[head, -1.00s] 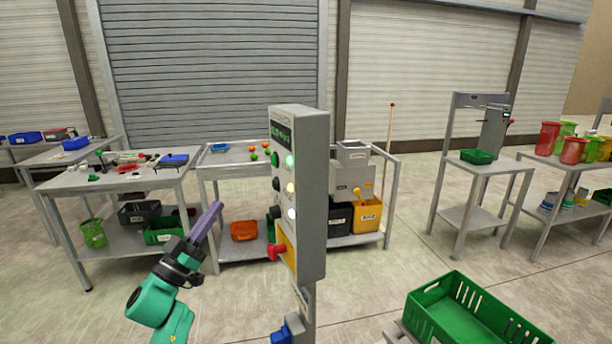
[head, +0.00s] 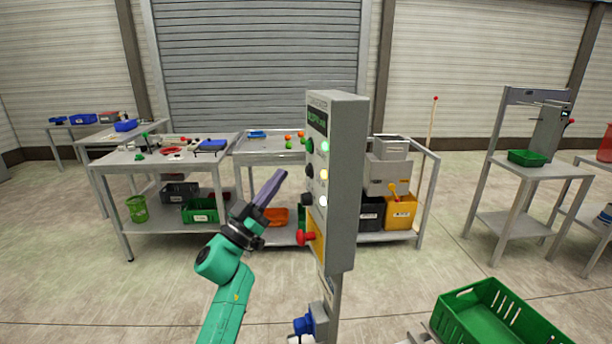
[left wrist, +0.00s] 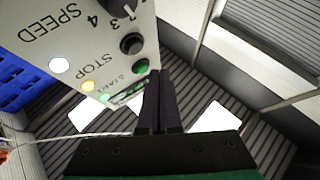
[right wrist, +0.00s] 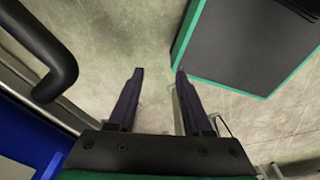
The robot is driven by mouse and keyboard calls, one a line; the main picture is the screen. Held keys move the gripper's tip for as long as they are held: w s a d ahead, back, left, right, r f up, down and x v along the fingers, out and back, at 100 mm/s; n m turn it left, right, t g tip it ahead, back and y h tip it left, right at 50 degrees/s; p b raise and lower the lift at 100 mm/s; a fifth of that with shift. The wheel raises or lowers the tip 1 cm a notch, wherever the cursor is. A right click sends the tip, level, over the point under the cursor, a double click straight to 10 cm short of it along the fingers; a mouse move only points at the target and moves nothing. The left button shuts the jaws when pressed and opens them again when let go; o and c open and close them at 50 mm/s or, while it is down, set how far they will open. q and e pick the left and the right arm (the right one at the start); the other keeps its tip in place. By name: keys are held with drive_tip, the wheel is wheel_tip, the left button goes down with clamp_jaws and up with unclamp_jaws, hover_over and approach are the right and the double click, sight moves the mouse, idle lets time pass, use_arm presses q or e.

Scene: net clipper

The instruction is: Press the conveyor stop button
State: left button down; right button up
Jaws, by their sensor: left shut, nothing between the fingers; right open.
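The grey control panel (head: 345,190) stands on a post in the head view, its front facing left. The black stop button (head: 309,171) sits between the green start button (head: 310,146) and a dark speed knob (head: 307,199). In the left wrist view the stop button (left wrist: 131,43) is beside the STOP label, with the start button (left wrist: 141,66) nearer the fingers. My left gripper (head: 281,173) is shut and empty, a little left of the panel front at about button height. It appears apart from the buttons. My right gripper (right wrist: 158,72) is open and empty.
A red mushroom button (head: 306,238) on a yellow plate sticks out low on the panel. Green, yellow and white lamps are lit beside the buttons. A green crate (head: 490,312) is at lower right. Worktables (head: 165,160) with bins stand behind, with clear floor in front.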

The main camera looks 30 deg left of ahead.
sight(309, 160)
use_arm(q)
drive_tip(key=shift+w+d, duration=0.9)
drive_tip(key=shift+w, duration=0.2)
idle(0.6)
idle(0.5)
drive_tip(key=shift+w+d, duration=0.55)
drive_tip(key=shift+w, duration=0.05)
idle(0.9)
drive_tip(key=shift+p, duration=0.3)
drive_tip(key=shift+s+a, duration=0.55)
drive_tip(key=shift+s, duration=0.1)
